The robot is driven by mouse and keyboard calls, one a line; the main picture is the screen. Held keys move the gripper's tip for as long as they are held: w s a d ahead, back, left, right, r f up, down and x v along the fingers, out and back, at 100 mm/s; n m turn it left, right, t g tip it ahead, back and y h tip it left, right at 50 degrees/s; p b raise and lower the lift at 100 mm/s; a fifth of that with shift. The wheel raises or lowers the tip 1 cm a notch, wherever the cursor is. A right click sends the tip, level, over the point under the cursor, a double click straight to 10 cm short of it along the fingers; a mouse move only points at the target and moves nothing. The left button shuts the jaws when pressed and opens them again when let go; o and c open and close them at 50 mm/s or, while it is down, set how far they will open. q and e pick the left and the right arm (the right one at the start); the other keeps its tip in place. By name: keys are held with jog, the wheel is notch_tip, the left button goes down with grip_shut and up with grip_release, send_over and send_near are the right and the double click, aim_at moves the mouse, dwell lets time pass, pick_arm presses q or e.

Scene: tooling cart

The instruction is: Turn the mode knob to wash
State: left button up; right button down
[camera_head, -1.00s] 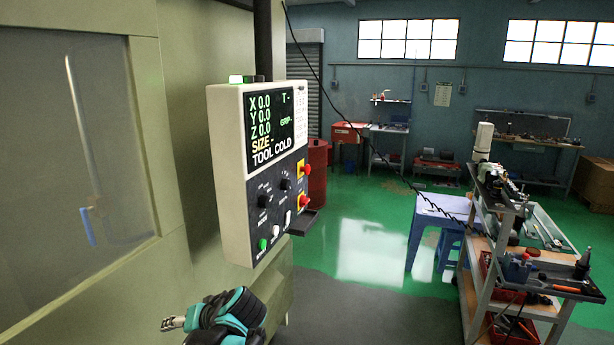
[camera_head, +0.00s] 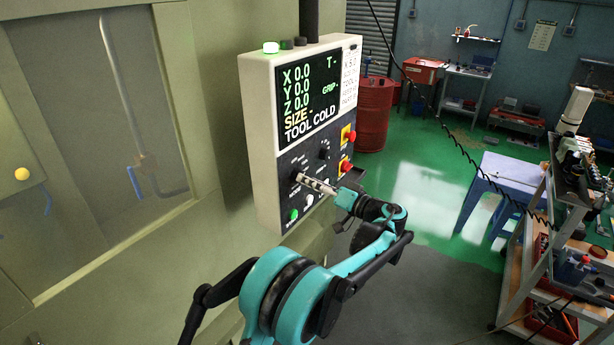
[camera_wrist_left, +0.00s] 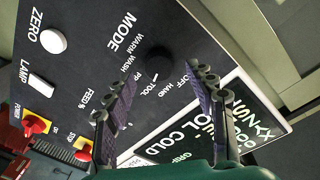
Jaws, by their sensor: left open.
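The mode knob (camera_wrist_left: 159,61) is a dark round knob on the black panel, below the MODE label in the wrist view. Small WARM, WASH, TOOL, HAND and OFF labels surround it; I cannot tell which one it points to. In the head view the control box (camera_head: 261,125) hangs before the machine, its screen reading TOOL COLD. My left gripper (camera_head: 318,185) reaches the lower panel from the right and partly hides the knob area. In the wrist view its two fingers (camera_wrist_left: 160,78) are spread, with the knob ahead between them. Contact is not clear. My right gripper is not in view.
A green button (camera_head: 292,215) and a white zero button (camera_wrist_left: 53,40) are close by. A tool cart (camera_head: 545,230) stands at the right. The floor between is clear.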

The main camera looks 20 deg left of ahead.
pick_arm(q)
jog(key=x, duration=0.2)
jog(key=shift+w+a, duration=0.2)
jog(key=shift+a, duration=0.1)
jog(key=c, duration=1.2)
jog(key=shift+o, duration=0.2)
